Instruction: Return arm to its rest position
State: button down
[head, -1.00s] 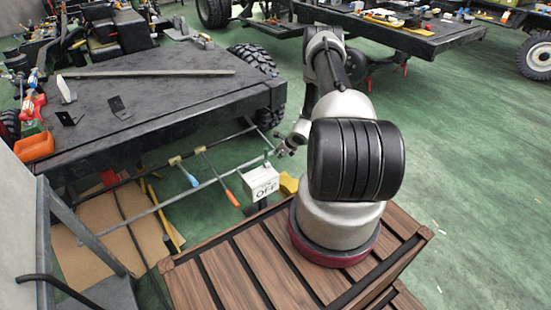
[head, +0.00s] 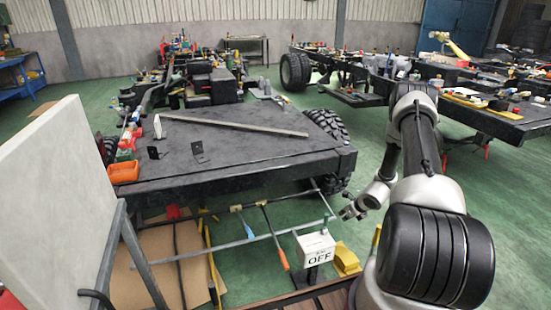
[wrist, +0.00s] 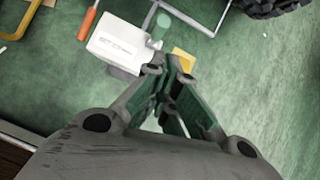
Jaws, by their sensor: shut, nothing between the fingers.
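My arm stands at the right of the head view, bent, with its forearm reaching down and to the left. My gripper (head: 350,211) hangs above the floor beside the chassis frame, just up and right of a white box marked OFF (head: 315,248). In the wrist view my gripper (wrist: 167,66) has its fingertips together with nothing between them.
A dark chassis bench (head: 230,150) with a long metal bar (head: 235,123) stands left of my arm. A tyre (head: 328,125) is at its corner. A yellow object (head: 346,260) lies beside the white box. A pale panel (head: 55,210) stands at left. Green floor is clear behind my gripper.

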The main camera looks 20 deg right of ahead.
jog(key=s+a+n+y, duration=0.3)
jog(key=s+a+n, duration=0.2)
jog(key=s+a+r+n+g+y, duration=0.1)
jog(key=s+a+r+n, duration=0.15)
jog(key=r, duration=0.25)
jog(key=s+a+r+n+g+y, duration=0.1)
jog(key=s+a+r+n, duration=0.15)
jog(key=r+n, duration=0.2)
jog(key=s+a+r+n+h, duration=0.2)
jog(key=s+r+n, duration=0.5)
jog(key=r, duration=0.8)
jog(key=s+a+r+n+h, duration=0.2)
jog(key=s+r+n, duration=0.5)
jog(key=r, duration=0.8)
jog(key=s+a+r+n+h, duration=0.1)
jog(key=s+a+r+n, duration=0.3)
jog(key=r, duration=1.1)
jog(key=s+n, duration=0.3)
jog(key=s, duration=0.3)
jog(key=shift+s+a+r+h, duration=0.2)
jog(key=shift+h, duration=0.2)
